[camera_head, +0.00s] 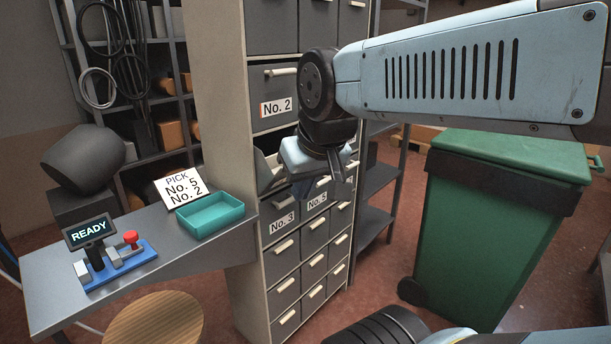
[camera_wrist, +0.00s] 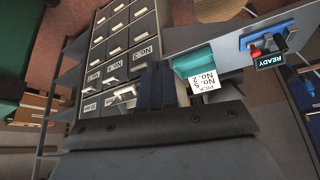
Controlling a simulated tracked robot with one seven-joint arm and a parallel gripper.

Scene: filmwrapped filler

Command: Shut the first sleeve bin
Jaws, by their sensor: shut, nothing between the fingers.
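The bin cabinet (camera_head: 262,235) stands in the middle of the head view, with rows of grey bins with pale handles. One bin (camera_head: 268,170) between the No. 2 bin (camera_head: 275,97) and the lower labelled row seems pulled out; my gripper hides much of it. The No. 3 bin (camera_head: 283,225) and No. 5 bin (camera_head: 317,198) look closed. My gripper (camera_head: 341,180) is shut and empty, in front of the cabinet by the pulled-out bin. In the wrist view my fingers (camera_wrist: 157,64) point toward the cabinet's edge; whether they touch a bin is unclear.
A bench (camera_head: 150,262) at left holds a teal tray (camera_head: 210,214), a card (camera_head: 183,187) reading PICK No. 5 No. 2, and a READY display (camera_head: 88,231). A round stool (camera_head: 153,320) stands in front. A green wheeled bin (camera_head: 480,220) stands at right.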

